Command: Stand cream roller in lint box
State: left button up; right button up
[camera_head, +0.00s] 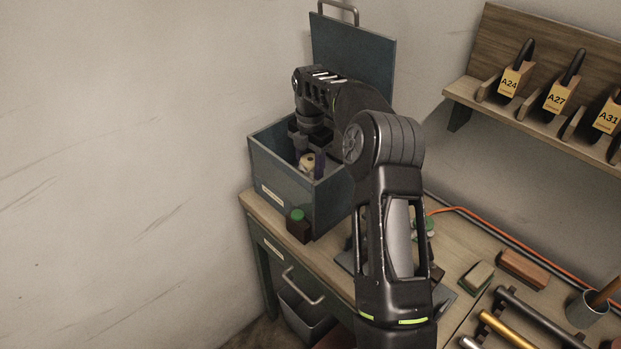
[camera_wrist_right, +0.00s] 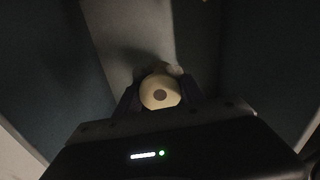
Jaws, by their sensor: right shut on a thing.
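The lint box (camera_head: 275,185) is a blue-grey box with its lid raised, at the back left of the bench in the head view. My right gripper (camera_head: 310,165) reaches down inside it. The gripper is shut on the cream roller (camera_head: 307,161), whose round end with a dark centre faces the camera in the right wrist view (camera_wrist_right: 160,93). The roller looks upright between the fingers. Its lower end is hidden, so I cannot tell whether it touches the box floor. My left gripper is not in view.
A dark bottle with a green cap (camera_head: 298,226) stands in front of the box. A brush block (camera_head: 475,277), a brown block (camera_head: 523,269) and rods (camera_head: 515,333) lie on the right of the bench. A wall shelf (camera_head: 540,130) with tagged tools is at the upper right.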

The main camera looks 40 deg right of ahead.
aim_at(310, 159)
notch_tip(310, 159, down, 5)
jog(key=shift+r+p, duration=0.2)
jog(key=shift+p, duration=0.25)
jog(key=shift+f, duration=0.1)
jog(key=o, duration=1.4)
jog(key=shift+f, duration=0.15)
jog(key=shift+r, duration=0.2)
notch_tip(310, 159, up, 8)
jog(key=shift+b, duration=0.6)
jog(key=shift+r+p, duration=0.9)
jog(key=shift+r, duration=1.1)
